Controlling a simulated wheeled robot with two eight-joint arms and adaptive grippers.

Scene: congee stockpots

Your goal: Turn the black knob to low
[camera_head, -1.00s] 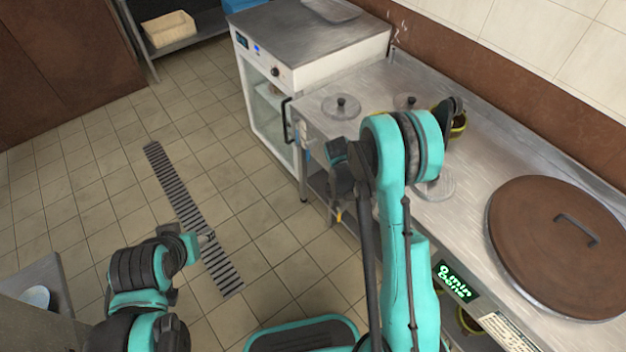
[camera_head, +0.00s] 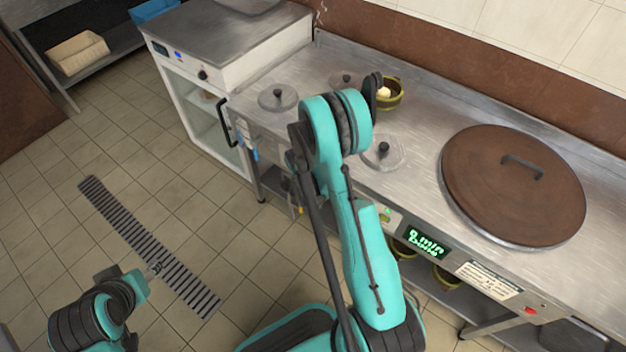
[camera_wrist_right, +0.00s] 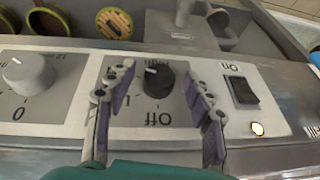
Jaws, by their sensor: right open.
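The black knob (camera_wrist_right: 159,80) is on the grey control panel in the right wrist view, with an upside-down "Off" label below it in the picture. A pale mark shows on its upper left. My right gripper (camera_wrist_right: 158,75) is open, with one finger on each side of the knob and gaps between fingers and knob. In the head view the right gripper and this knob are hidden behind my right arm. My left gripper (camera_head: 157,269) is low over the floor at the lower left, too small to read.
A grey knob (camera_wrist_right: 28,73) is left of the black knob, and a black switch (camera_wrist_right: 241,90) with a lit lamp (camera_wrist_right: 257,129) is right. The steel counter (camera_head: 425,130) bears a large brown lid (camera_head: 480,185), glass lids and a green pot (camera_head: 391,94). Tiled floor lies open at left.

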